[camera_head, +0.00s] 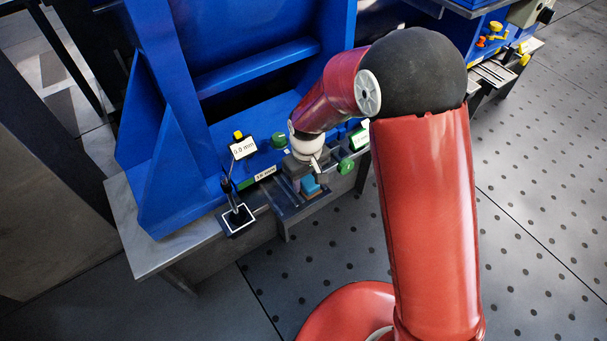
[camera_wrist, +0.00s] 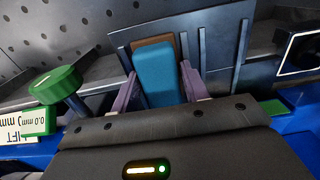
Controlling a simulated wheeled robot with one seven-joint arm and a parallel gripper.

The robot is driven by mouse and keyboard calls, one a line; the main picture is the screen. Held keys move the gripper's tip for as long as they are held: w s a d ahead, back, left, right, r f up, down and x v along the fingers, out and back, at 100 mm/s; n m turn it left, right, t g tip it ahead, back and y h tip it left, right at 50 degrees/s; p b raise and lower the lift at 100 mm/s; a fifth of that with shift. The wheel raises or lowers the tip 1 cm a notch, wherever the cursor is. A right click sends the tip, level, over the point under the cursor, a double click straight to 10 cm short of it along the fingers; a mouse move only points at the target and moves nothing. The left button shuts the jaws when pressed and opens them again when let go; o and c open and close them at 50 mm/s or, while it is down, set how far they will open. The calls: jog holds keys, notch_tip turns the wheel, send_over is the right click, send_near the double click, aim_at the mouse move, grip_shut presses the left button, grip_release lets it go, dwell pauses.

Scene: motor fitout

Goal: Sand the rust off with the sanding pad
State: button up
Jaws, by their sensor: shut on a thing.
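The sanding pad (camera_wrist: 157,75) is a blue block with a brown layer along its far side. My gripper (camera_wrist: 160,85) is shut on it, with one pale purple finger on each side. In the head view the blue pad (camera_head: 310,185) shows under my gripper (camera_head: 304,176), low over a dark grey plate (camera_head: 291,204) at the front of the bench. I cannot tell whether the pad touches the plate. I cannot make out any rust patch in either view.
A large blue frame (camera_head: 165,125) stands behind on a grey bench (camera_head: 150,257). A dial stand (camera_head: 238,215) marked 0.0 mm is left of my gripper. A green knob (camera_head: 346,167) is close on its right; a green knob (camera_wrist: 55,86) also shows in the wrist view.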

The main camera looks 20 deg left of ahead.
jog(key=shift+s+d, duration=0.9)
jog(key=shift+d, duration=0.25)
jog(key=shift+w+a, duration=1.75)
jog(key=shift+a, duration=0.3)
jog(key=shift+r, duration=0.1)
jog(key=shift+r+p, duration=2.45)
jog(key=shift+r, duration=1.1)
jog(key=shift+s+f, duration=0.1)
jog(key=shift+s, duration=0.05)
